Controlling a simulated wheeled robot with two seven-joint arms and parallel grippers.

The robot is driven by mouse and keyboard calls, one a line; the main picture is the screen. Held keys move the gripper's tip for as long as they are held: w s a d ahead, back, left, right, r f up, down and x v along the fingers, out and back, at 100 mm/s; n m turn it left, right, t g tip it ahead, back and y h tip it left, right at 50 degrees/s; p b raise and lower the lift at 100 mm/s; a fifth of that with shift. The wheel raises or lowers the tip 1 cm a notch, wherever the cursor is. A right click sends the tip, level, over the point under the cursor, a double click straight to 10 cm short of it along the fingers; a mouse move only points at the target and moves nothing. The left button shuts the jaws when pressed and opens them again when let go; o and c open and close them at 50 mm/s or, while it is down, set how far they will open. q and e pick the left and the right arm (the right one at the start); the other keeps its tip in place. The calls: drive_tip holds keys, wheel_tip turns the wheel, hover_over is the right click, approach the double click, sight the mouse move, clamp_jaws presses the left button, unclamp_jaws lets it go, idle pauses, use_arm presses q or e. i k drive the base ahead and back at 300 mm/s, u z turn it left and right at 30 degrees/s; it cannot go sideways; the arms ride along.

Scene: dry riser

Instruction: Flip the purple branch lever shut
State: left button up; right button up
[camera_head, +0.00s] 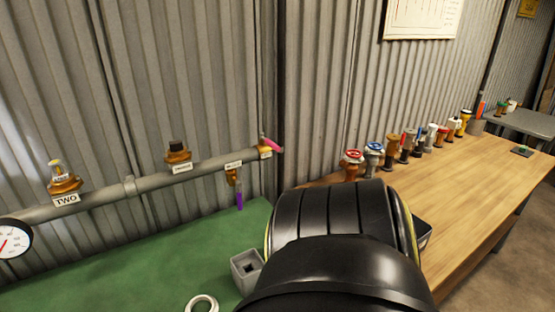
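The purple lever (239,195) hangs straight down below a small brass branch valve (231,177) on the grey pipe (215,165). It is above the back part of the green surface, and nothing touches it. A small white label sits on the pipe just above this valve; its text is too small to read. Neither of my grippers shows in the head view. A large black rounded part, likely a link of my own arm, fills the lower middle and hides what lies behind it.
A pink lever (273,145) sits at the pipe's right end. Other brass fittings (178,152) and a gauge (14,239) are along the pipe. A grey square block (246,268) and white ring (202,304) lie on the green surface (130,280). Several valves line the wooden bench (465,190).

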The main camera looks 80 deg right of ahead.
sight(238, 184)
drive_tip(key=z, duration=0.2)
drive_tip(key=k, duration=0.3)
drive_tip(key=z, duration=1.95)
drive_tip(key=i, duration=0.5)
drive_tip(key=u, duration=0.1)
drive_tip(key=k, duration=1.3)
drive_tip(key=z, duration=0.65)
drive_tip(key=i, duration=1.1)
drive_tip(key=u, duration=0.6)
